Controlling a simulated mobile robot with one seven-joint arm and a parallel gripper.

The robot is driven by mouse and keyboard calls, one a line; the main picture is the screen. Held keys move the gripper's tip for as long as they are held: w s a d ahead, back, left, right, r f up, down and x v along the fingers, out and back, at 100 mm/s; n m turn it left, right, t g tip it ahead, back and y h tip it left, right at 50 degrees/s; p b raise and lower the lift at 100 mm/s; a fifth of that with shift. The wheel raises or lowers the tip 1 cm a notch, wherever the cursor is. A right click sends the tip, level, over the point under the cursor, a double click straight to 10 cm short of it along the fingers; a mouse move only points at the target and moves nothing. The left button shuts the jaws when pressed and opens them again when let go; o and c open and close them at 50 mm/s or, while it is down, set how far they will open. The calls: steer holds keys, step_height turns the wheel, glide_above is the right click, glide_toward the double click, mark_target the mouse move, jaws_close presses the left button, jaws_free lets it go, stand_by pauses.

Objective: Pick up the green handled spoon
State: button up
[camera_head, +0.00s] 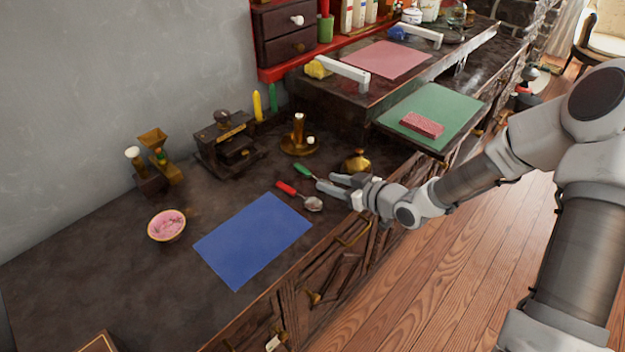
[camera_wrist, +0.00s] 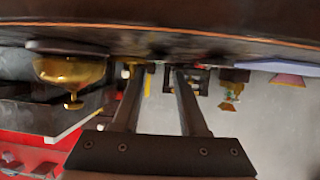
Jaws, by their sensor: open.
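The green handled spoon (camera_head: 302,170) lies on the dark countertop (camera_head: 100,235) in the head view. Its handle points up-left, and its other end runs toward my gripper and is largely hidden. My gripper (camera_head: 324,182) is low at the counter's right side, just right of the green handle, with its fingers pointing left. The fingers are apart and hold nothing. In the wrist view the picture is upside down and the open fingers (camera_wrist: 158,72) show a gap between them; I cannot make out the spoon there.
A red handled spoon (camera_head: 287,188) lies just below-left of my gripper. A brass pot (camera_head: 357,162) stands close above it, and a candle holder (camera_head: 299,146) beyond the green handle. A blue sheet (camera_head: 252,240) and a pink bowl (camera_head: 166,226) lie further left.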

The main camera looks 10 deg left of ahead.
mark_target(313, 175)
steer(key=b+x, duration=0.2)
steer(key=x, duration=0.3)
steer(key=shift+r, duration=0.15)
jaws_close()
